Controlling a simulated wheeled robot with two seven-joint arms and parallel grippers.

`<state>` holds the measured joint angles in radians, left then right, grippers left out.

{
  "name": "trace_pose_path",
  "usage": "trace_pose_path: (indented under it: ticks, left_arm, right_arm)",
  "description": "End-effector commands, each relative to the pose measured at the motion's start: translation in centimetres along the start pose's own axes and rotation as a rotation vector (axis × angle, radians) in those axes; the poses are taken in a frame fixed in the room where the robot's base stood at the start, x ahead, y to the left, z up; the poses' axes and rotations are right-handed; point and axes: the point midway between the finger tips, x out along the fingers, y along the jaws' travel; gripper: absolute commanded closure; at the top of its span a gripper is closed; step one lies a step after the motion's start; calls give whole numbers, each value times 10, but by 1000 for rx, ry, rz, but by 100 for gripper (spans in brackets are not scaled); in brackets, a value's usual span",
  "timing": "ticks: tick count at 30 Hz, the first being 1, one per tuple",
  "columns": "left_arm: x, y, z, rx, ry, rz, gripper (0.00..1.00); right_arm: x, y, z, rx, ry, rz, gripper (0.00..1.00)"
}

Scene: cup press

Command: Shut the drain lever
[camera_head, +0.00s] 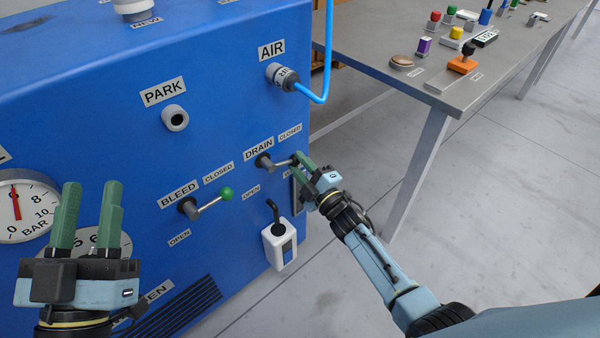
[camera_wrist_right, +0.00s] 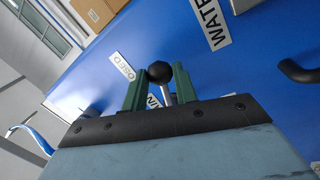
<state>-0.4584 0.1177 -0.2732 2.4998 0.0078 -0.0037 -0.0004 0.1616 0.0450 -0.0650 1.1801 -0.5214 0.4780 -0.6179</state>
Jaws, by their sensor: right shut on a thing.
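The drain lever (camera_head: 281,162) is a metal rod on a dark pivot on the blue panel, beside the DRAIN label (camera_head: 258,149). In the head view it points right, below the CLOSED label (camera_head: 290,134) and above the OPEN label (camera_head: 251,192). My right gripper (camera_head: 300,162) is shut on its outer end. In the right wrist view the lever's black knob (camera_wrist_right: 159,72) sits between the green fingers. My left gripper (camera_head: 92,186) is open and empty in front of the panel at the lower left.
The bleed lever (camera_head: 208,204) with a green knob (camera_head: 226,193) is left of the drain lever. A white switch box (camera_head: 280,243) with a black lever is below. The AIR port carries a blue hose (camera_head: 325,75). A grey table (camera_head: 370,45) with small objects stands at the right.

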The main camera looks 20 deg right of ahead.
Motion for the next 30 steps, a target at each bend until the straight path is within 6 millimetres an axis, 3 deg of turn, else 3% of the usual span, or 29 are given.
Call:
trace_pose_path:
  ticks: [13, 30]
  left_arm:
    - [1, 0, 5, 1, -35, -1, 63]
    - [0, -1, 7, 3, -48, -3, 63]
  right_arm:
    - [3, 20, -3, -261, 51, 5, 100]
    - [4, 24, -4, -312, 61, 7, 100]
